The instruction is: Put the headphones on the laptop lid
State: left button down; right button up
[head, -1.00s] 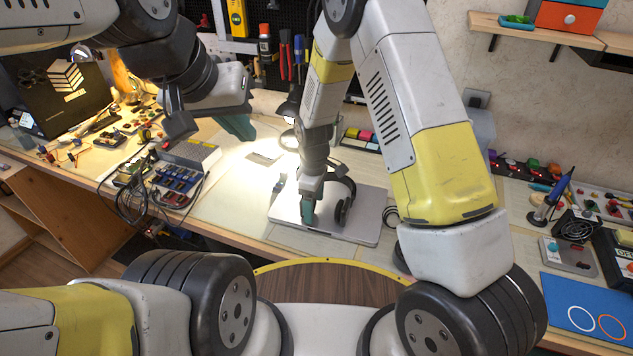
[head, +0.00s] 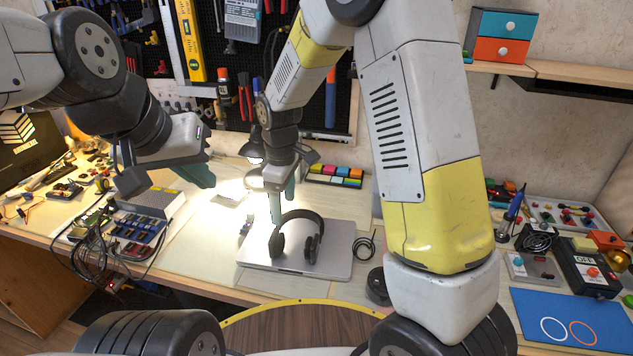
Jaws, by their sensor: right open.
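The black headphones (head: 313,241) rest on the closed grey laptop lid (head: 337,262), with the headband arched up and both ear cups low. My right gripper (head: 281,203) is open and empty, with green fingers pointing down just above and behind the left ear cup; one finger lies partly behind the other. No grip on the headphones shows. My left gripper (head: 200,176) hangs over the back left of the bench, with green fingers away from the laptop. Its opening is hidden by its own angle.
A coiled black cable (head: 365,247) lies right of the laptop. A round black object (head: 378,287) sits at the front edge. A box of electronics with wires (head: 137,226) is at the left. A blue mat (head: 567,317) lies at the far right. The tool pegboard stands behind.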

jog(key=s+d+r+m+t+y, duration=0.1)
jog(key=s+d+r+m, duration=0.2)
jog(key=d+r, duration=0.3)
jog(key=s+d+r+m+t+y, duration=0.1)
jog(key=s+d+r+m, duration=0.15)
jog(key=r, duration=0.55)
jog(key=s+d+r+m+t, duration=0.2)
jog(key=s+d+r+m, duration=0.1)
jog(key=s, duration=0.3)
jog(key=s+d+r+m+t, duration=0.2)
jog(key=s+d+r+m, duration=0.1)
jog(key=s+d+m, duration=0.2)
jog(key=shift+s+d+r, duration=0.4)
jog(key=shift+s, duration=0.6)
